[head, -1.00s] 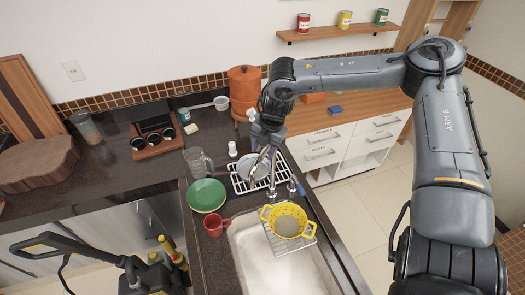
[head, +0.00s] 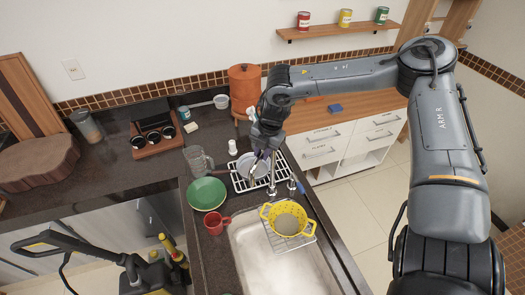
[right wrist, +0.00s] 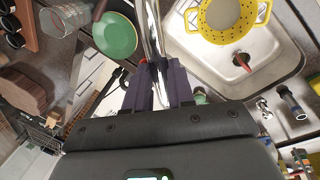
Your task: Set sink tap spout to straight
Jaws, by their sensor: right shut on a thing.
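The chrome tap spout (right wrist: 152,35) runs down the right wrist view into my right gripper (right wrist: 160,85). The dark fingers are shut on the spout, one on each side. In the head view my right gripper (head: 264,152) is over the dish rack behind the sink, and a short piece of the spout (head: 272,175) shows below it. The sink (head: 272,262) is in front. The fingers partly hide the spout. My left gripper is not in view.
A yellow colander (head: 268,212) stands on a wire rack over the sink. A white dish rack (head: 240,184) with a plate lies under my gripper.

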